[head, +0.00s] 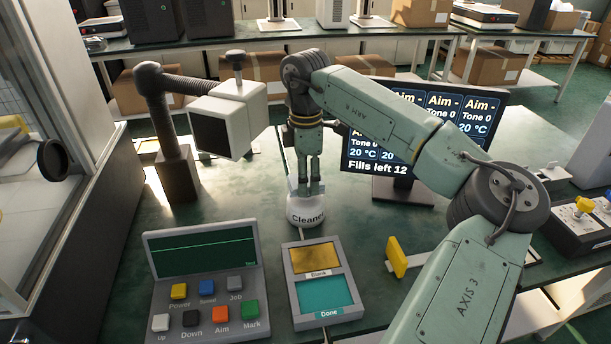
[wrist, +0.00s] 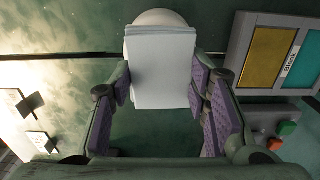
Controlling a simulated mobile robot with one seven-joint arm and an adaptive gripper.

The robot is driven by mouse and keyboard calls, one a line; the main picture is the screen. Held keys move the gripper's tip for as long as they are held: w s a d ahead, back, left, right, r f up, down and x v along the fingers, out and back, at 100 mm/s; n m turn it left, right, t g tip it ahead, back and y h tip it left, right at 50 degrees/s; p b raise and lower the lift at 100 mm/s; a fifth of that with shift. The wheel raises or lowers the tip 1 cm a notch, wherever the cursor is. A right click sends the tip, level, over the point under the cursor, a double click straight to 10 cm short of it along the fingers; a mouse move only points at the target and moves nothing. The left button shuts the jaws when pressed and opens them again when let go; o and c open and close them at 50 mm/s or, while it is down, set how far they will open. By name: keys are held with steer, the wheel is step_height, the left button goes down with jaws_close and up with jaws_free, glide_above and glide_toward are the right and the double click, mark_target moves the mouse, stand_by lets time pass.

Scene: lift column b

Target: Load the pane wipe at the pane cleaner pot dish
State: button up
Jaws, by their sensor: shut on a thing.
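The white cleaner pot (head: 306,214), labelled "Cleaner", stands on the green bench in the middle of the head view. My gripper (head: 309,188) points down right over the pot's top. The wrist view shows my gripper shut on a white, flat-faced pane wipe (wrist: 162,72), with a pad on each side of it. The rounded white top of the pot (wrist: 152,18) shows beyond the wipe's far end. The wipe hides much of the pot, and the fingers hide the dish. I cannot tell whether the wipe touches the dish.
A tray with "Blank" and "Done" fields (head: 318,258) lies in front of the pot. A button console (head: 207,290) is at front left. A white boxy head on a dark post (head: 227,120) stands left of my gripper. A monitor (head: 420,150) stands behind right; a yellow block (head: 397,257) is at right.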

steer(key=shift+r+p, duration=1.9)
steer(key=shift+r, duration=1.65)
